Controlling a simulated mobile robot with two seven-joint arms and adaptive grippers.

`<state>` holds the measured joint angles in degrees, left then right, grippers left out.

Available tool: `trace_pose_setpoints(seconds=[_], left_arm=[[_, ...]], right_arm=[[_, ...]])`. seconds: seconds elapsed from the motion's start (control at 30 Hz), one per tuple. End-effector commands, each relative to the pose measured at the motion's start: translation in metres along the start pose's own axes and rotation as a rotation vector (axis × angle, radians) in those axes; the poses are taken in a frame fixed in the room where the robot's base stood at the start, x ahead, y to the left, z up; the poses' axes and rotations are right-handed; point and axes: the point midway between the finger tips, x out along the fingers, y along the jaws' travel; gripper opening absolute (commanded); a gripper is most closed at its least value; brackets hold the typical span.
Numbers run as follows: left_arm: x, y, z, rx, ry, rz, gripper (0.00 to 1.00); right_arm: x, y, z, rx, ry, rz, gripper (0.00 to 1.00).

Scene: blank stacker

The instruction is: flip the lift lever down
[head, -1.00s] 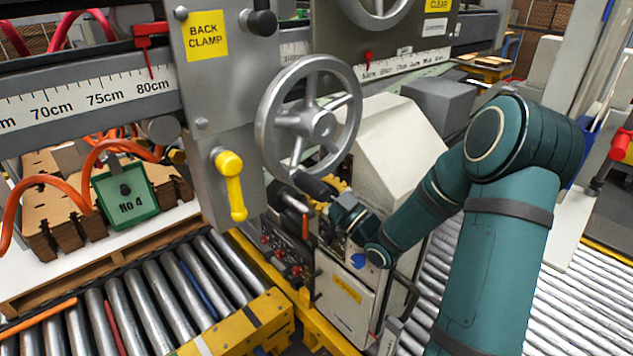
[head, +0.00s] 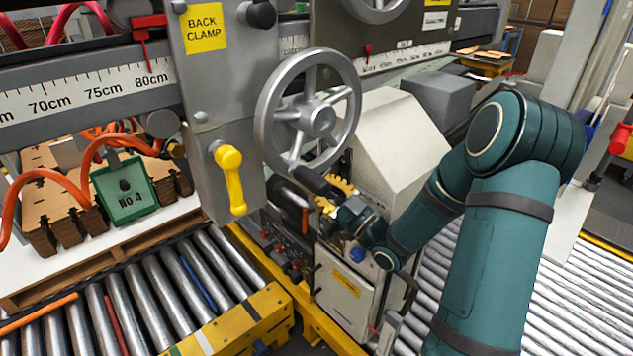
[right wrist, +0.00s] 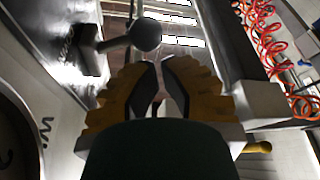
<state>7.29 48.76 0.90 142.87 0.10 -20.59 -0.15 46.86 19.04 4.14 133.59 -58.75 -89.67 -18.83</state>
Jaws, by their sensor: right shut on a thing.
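My right gripper (head: 328,200) has yellow fingers and is in front of the control box, just below the large handwheel. In the right wrist view the fingers (right wrist: 160,72) are close together, with a narrow gap at the tips. They are shut on a thin dark part (right wrist: 157,106) that is mostly hidden. I cannot tell whether this part is the lift lever. A short orange-handled lever (head: 304,222) stands to the left of the gripper in the head view. A grey arm with a round knob (right wrist: 145,34) shows ahead of the fingers in the wrist view. My left gripper is not in view.
The grey handwheel (head: 308,118) with its dark crank grip (head: 312,180) is close above the gripper. A yellow lever (head: 230,178) is on the back clamp panel. The control box (head: 343,285) is below. Steel rollers (head: 150,290) run at left.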

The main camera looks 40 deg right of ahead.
Motion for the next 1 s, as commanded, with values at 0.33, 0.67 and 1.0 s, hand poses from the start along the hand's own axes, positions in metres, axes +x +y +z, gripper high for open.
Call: trace_pose_setpoints(seconds=[0.33,0.67,1.0], left_arm=[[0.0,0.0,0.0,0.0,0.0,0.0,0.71],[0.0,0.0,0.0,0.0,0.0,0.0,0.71],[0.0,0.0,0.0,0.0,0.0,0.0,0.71]], right_arm=[[-0.07,0.001,0.001,0.0,-0.003,0.003,0.0],[-0.097,0.0,0.0,0.0,0.0,0.001,0.0],[-0.098,0.0,0.0,0.0,0.0,0.0,0.0]])
